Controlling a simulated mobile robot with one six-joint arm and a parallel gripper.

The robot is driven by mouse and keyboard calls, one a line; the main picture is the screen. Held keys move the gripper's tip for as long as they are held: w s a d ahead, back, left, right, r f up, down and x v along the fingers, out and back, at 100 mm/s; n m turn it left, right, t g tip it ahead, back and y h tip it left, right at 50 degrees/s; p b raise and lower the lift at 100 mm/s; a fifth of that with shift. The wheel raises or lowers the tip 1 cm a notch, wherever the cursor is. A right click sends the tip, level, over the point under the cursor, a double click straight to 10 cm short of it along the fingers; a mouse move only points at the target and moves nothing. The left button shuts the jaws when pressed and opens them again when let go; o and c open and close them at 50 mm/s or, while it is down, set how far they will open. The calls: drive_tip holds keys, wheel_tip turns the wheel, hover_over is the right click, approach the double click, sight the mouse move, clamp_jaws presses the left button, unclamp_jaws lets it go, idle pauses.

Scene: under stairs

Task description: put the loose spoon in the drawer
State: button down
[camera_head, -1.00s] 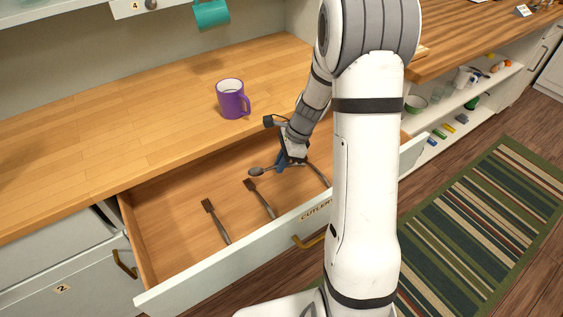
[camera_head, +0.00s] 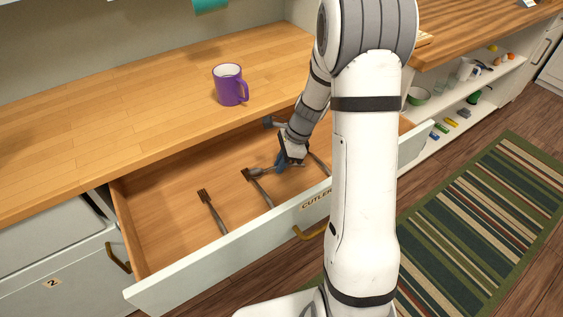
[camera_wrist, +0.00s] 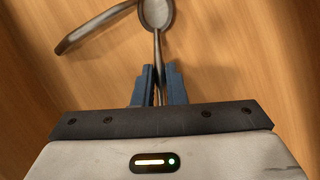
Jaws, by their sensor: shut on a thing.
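My gripper (camera_head: 281,161) is shut on a grey metal spoon (camera_head: 257,172) by its handle, inside the outline of the open cutlery drawer (camera_head: 165,215). In the wrist view the spoon's bowl (camera_wrist: 157,13) points away from the blue fingers (camera_wrist: 158,88). In the head view the bowl overlaps the head of a fork (camera_head: 261,192) on the drawer floor. I cannot tell whether the spoon touches the fork or the floor. Another fork (camera_head: 212,212) lies to the left. Part of another utensil (camera_head: 320,163) shows at right, partly hidden by my arm.
A purple mug (camera_head: 229,86) stands on the wooden counter (camera_head: 120,125) behind the drawer. A closed drawer marked 2 (camera_head: 55,280) is at left. Open shelves (camera_head: 455,105) and a striped rug (camera_head: 480,220) lie to the right.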

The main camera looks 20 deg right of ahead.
drive_tip(key=shift+f, duration=0.1)
drive_tip(key=c, duration=1.4)
unclamp_jaws()
drive_tip(key=p+v, duration=0.1)
drive_tip(key=v, duration=0.6)
drive_tip(key=shift+d+r, duration=0.2)
drive_tip(key=shift+r, duration=0.15)
drive_tip(key=shift+s+a+r+p, duration=0.1)
drive_tip(key=shift+s+r+p, duration=0.05)
drive_tip(key=shift+r+p, duration=0.2)
drive_tip(key=s+a+r+n+h+p, duration=0.1)
drive_tip(key=s+r+n+p, duration=0.2)
drive_tip(key=s+r+n, duration=0.3)
drive_tip(key=s+a+r+n+t+h+p, duration=0.1)
drive_tip(key=s+r+n+h+p, duration=0.1)
drive_tip(key=s+r+n, duration=0.4)
drive_tip(key=s+a+r+n+t+h+p, duration=0.1)
drive_tip(key=s+a+r+n+p, duration=0.1)
drive_tip(key=s+r+n+p, duration=0.2)
drive_tip(key=shift+s+r+n, duration=0.75)
drive_tip(key=shift+s+r, duration=0.4)
drive_tip(key=shift+r, duration=0.15)
drive_tip(key=shift+s+r+n, duration=0.75)
drive_tip(key=shift+s+r, duration=0.45)
drive_tip(key=shift+r, duration=0.1)
